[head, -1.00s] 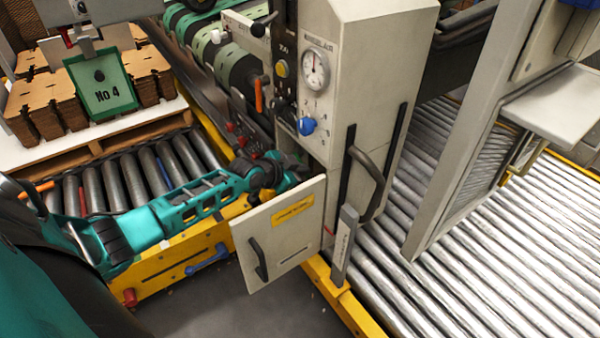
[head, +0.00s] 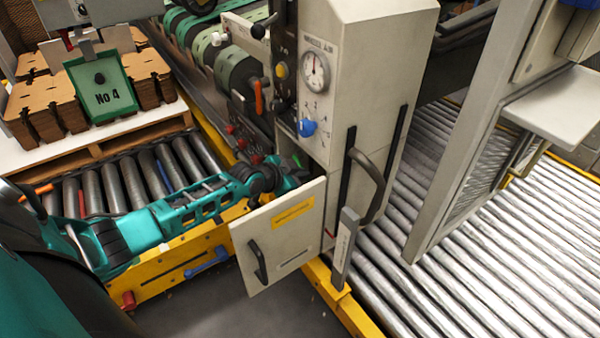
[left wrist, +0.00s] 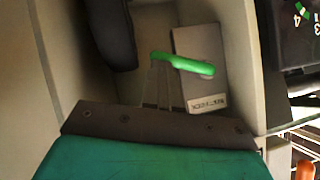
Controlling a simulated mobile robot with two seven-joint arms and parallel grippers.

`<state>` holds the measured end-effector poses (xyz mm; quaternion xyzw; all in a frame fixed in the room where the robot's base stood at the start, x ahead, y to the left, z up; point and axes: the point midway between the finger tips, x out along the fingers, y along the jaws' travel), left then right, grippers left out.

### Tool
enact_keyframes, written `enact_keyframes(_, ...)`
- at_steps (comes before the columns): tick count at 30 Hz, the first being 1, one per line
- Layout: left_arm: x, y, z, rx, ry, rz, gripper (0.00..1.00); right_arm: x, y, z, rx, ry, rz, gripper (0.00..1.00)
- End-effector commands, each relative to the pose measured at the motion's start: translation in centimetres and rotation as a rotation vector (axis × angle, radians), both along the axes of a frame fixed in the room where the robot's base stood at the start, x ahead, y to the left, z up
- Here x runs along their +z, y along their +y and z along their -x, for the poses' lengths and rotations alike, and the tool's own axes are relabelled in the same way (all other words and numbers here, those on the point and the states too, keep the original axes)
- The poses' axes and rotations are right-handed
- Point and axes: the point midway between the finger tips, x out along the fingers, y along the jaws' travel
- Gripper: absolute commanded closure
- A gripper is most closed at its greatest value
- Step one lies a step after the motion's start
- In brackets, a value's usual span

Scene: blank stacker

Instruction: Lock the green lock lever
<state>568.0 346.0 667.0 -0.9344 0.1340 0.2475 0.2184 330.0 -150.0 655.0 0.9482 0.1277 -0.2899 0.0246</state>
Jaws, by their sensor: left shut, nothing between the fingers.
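The green lock lever (left wrist: 188,65) shows in the left wrist view, lying nearly crosswise with its right end slightly lower, in front of a grey labelled block (left wrist: 203,60). In the head view only a small green bit (head: 296,160) shows above my gripper. My left gripper (left wrist: 163,80) is shut and empty, its fingertips close to the lever's left part; I cannot tell whether they touch. In the head view my left gripper (head: 297,180) reaches into the cabinet behind the open door (head: 275,238), which hides part of it. My right gripper is not in view.
The beige cabinet (head: 360,70) carries a gauge (head: 315,70), a blue knob (head: 306,127) and a curved handle (head: 368,185). The open door stands close in front of my left wrist. A dark rounded part (left wrist: 110,35) sits left of the lever. Roller conveyors lie on both sides.

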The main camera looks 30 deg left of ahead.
Motion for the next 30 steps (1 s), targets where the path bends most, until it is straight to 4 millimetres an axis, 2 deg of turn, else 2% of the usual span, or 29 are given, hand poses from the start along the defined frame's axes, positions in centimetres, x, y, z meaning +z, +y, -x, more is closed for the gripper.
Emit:
enact_keyframes(21,-3.6,0.7,-0.3,-0.001,0.001,-0.002,1.00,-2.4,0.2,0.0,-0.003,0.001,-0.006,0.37)
enact_keyframes(26,-4.4,0.9,-0.4,0.000,-0.050,-0.120,1.00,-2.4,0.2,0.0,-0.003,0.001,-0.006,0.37)
enact_keyframes(30,-5.1,1.3,-0.6,-0.002,-0.047,-0.119,1.00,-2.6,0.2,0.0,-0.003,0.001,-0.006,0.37)
